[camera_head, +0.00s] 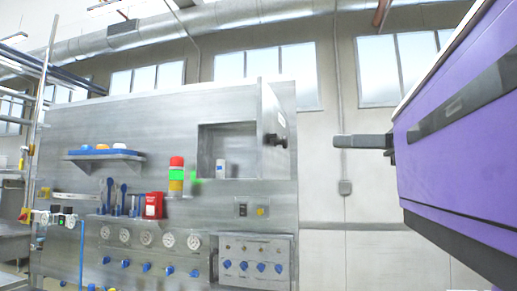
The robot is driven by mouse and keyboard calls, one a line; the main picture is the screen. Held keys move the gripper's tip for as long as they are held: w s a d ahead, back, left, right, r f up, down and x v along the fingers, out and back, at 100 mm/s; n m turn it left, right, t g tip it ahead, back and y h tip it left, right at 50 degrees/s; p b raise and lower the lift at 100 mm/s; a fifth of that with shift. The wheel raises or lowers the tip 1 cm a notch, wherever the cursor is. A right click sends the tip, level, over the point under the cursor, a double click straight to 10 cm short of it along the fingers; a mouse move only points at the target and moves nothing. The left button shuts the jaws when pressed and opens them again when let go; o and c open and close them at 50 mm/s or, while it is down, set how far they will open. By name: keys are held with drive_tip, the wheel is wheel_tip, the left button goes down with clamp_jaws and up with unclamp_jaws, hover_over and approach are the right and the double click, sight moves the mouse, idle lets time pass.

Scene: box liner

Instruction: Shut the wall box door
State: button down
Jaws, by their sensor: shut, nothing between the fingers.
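The wall box (210,143) is a square recess in a steel wall panel, with its opening facing me. Its door (273,110) stands open, hinged at the right side of the opening and swung outward, so I see it at a steep angle. A dark knob (275,141) sits on the door's right-hand face. My gripper (337,141) is to the right of the door at about knob height, pointing left. Its fingers are shut and empty, and a gap shows between them and the knob. A small white and blue bottle (220,168) stands inside the box.
A red, green and yellow stack light (176,175) stands left of the box. A shelf (103,157) with coloured items is further left. Gauges (146,239) and blue valves (147,267) line the panel below. The wall right of the panel is mostly clear.

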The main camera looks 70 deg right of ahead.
drive_tip(key=p, duration=0.4)
approach(264, 151)
drive_tip(key=shift+g, duration=0.3)
drive_tip(key=w, duration=0.6)
drive_tip(key=shift+w+a+r, duration=0.2)
drive_tip(key=shift+w+r, duration=0.05)
drive_tip(key=shift+r, duration=0.05)
drive_tip(key=shift+w+f, duration=0.1)
drive_tip(key=shift+w, duration=0.1)
